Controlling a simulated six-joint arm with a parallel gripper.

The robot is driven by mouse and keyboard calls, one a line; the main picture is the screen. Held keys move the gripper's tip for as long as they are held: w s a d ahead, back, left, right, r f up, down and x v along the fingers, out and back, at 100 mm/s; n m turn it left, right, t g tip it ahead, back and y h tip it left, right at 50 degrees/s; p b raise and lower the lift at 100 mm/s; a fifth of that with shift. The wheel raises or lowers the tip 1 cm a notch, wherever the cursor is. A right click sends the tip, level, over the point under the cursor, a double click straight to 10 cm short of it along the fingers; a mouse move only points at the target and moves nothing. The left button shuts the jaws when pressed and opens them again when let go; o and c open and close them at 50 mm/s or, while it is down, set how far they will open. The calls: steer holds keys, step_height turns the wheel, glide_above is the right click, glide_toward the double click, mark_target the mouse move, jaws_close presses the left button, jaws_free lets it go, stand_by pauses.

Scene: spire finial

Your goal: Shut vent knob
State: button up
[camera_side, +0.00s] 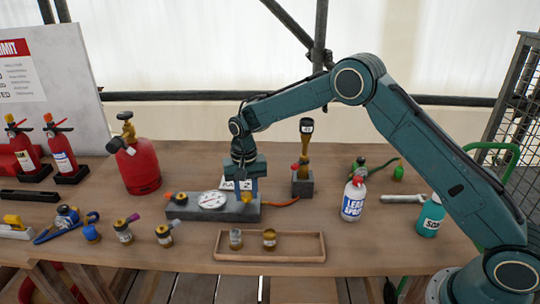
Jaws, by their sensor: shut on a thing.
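A grey block-shaped unit (225,213) stands on the wooden bench and carries a round white dial (212,201). My gripper (247,196) points down over the right part of this unit. Its fingers are shut on a small yellowish knob (247,198), which I take to be the vent knob; the fingers hide much of it. How far the knob is turned cannot be told. A small orange-and-dark fitting (175,197) sits at the unit's left end.
A red gas cylinder (140,168) stands left; a white bottle (353,199) stands right.

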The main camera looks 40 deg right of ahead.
mark_target(246, 194)
steer(key=o, duration=1)
steer(key=shift+c, duration=0.2)
step_height(246, 194, up, 14)
stand_by(0.5)
